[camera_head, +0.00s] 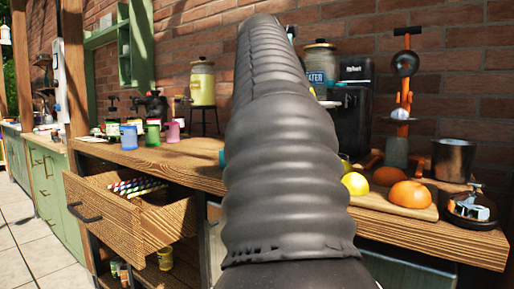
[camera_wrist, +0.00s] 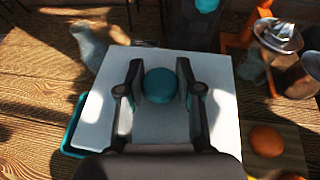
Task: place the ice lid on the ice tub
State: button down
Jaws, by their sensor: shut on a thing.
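The ice lid (camera_wrist: 218,110) is a pale, flat square with a round teal knob (camera_wrist: 160,85), seen in the wrist view. My gripper (camera_wrist: 161,88) is shut on the knob, one finger on each side. A teal rim, apparently the ice tub (camera_wrist: 72,128), shows past the lid's lower left edge; the lid hides the rest. I cannot tell whether the lid touches the tub. In the head view my arm hides the gripper and lid; only a small teal piece (camera_head: 222,158) shows beside the arm.
The wooden table (camera_head: 190,173) has an open drawer (camera_head: 120,217) at the left. Oranges (camera_head: 410,194) and a lemon (camera_head: 355,183) sit on a board at the right, near a metal pot (camera_head: 453,160). A tall orange-handled press (camera_head: 403,100) stands behind. Coloured mugs (camera_head: 152,132) stand left.

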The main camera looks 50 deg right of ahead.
jog(key=shift+w+a+f+b, duration=0.6)
jog(key=shift+w+f+b, duration=0.3)
jog(key=shift+w+f, duration=0.9)
jog(key=shift+w+a+f+b, duration=0.65)
jog(key=shift+w+f+b, duration=0.2)
jog(key=shift+w+f, duration=0.9)
jog(key=shift+w+a+f+b, duration=0.6)
jog(key=shift+w+f+b, duration=0.3)
jog(key=shift+w+f, duration=0.85)
jog(key=shift+f, duration=0.15)
jog(key=shift+f, duration=0.45)
jog(key=c, duration=0.8)
grip_release()
jog(key=shift+o, duration=0.2)
jog(key=shift+r, duration=0.1)
jog(key=shift+r, duration=0.2)
jog(key=p+v, duration=0.1)
jog(key=v, duration=1.1)
jog(key=shift+r+p, duration=0.25)
jog(key=shift+p, duration=0.05)
